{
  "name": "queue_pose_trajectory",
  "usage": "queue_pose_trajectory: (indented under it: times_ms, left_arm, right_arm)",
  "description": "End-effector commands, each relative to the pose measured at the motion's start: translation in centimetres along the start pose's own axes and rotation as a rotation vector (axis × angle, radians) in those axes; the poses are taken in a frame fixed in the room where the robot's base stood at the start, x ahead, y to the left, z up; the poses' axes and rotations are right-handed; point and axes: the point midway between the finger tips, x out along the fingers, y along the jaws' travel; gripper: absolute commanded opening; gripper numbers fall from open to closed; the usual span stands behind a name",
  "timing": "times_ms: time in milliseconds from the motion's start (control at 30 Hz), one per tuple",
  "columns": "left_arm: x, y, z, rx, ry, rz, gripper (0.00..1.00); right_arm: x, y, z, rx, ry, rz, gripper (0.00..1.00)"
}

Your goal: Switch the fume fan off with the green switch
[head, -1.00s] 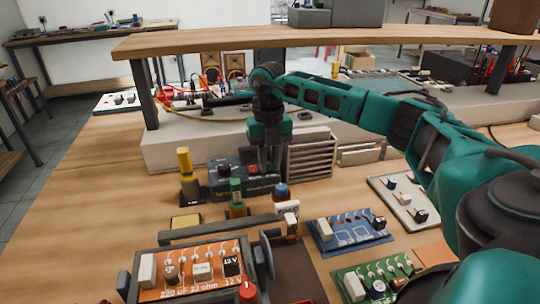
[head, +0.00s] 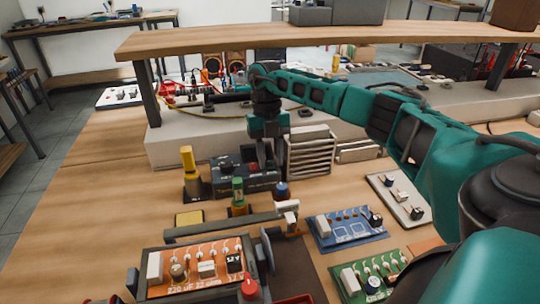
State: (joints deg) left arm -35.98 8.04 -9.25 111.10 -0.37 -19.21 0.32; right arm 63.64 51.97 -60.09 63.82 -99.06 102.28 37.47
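My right gripper (head: 263,155) comes in from the right and points down, its fingers at the right end of a dark box with knobs (head: 230,178) on the bench. The fingers are small and dark against it, so I cannot tell whether they are open, or whether they touch it. A grey slatted unit (head: 311,153), perhaps the fume fan, stands just right of the gripper. I cannot make out a green switch; the gripper covers part of this area. My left gripper is not in view.
An orange circuit board (head: 208,284) sits in a holder at the front. A blue board (head: 345,234) lies to the right. A wooden shelf (head: 330,35) spans above my arm.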

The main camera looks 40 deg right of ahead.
Motion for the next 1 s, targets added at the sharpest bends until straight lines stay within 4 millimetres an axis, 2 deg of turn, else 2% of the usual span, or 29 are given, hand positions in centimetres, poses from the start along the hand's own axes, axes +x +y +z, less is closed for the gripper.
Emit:
queue_pose_trajectory:
  times_ms: [200,600,733,1000]
  left_arm:
    - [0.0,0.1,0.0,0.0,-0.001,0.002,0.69]
    - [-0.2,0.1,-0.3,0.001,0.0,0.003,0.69]
    - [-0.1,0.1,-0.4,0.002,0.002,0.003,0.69]
    - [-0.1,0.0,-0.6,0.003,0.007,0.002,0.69]
  right_arm:
    - [-0.7,0.1,0.0,0.0,0.0,0.0,0.34]
    - [-6.8,0.0,0.0,0.0,-0.002,0.002,0.34]
    - [-7.4,0.0,0.0,-0.001,0.001,0.0,0.34]
    - [-7.5,0.0,0.0,0.0,0.001,0.0,0.34]
